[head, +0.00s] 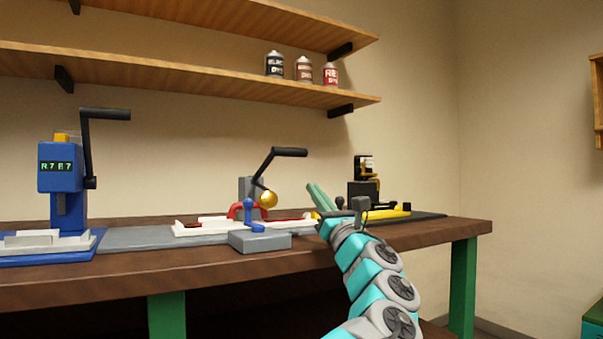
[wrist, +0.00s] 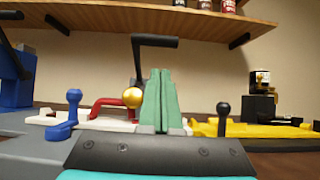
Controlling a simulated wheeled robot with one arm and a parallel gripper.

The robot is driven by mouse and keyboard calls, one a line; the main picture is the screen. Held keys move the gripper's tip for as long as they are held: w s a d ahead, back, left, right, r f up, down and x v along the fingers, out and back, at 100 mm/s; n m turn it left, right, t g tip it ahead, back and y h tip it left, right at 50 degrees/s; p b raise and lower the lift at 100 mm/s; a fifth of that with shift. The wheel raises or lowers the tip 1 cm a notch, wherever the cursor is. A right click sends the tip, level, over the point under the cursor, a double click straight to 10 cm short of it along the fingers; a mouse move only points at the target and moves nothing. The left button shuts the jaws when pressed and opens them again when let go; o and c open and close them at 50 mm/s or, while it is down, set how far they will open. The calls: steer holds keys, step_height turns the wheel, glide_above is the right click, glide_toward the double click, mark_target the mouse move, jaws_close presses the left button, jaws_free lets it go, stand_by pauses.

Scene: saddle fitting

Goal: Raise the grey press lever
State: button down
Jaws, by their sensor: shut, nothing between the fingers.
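The grey press (head: 246,188) stands mid-bench in a white base with a red curved part. Its dark lever (head: 264,167) slants up to the right and ends in a black sideways handle (head: 290,152). A gold ball (head: 268,199) sits low beside the press. In the wrist view the handle (wrist: 155,41) shows above my fingers and the gold ball (wrist: 132,98) just left of them. My gripper (head: 312,186) is shut and empty, to the right of the press and below the handle. Its green fingers (wrist: 160,75) hide part of the press in the wrist view.
A blue press (head: 60,175) with its own black crank stands at the left. A grey block with a blue knob (head: 260,240) is in front of the grey press. A yellow fixture (head: 388,212) lies at the right. Shelves with several cans (head: 303,69) hang above.

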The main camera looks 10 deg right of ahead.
steer(key=shift+w+r, duration=0.1)
stand_by(0.3)
steer(key=x, duration=0.9)
steer(key=shift+w+a+r, duration=0.15)
steer(key=shift+w+r, duration=0.05)
steer(key=shift+w, duration=0.1)
stand_by(0.3)
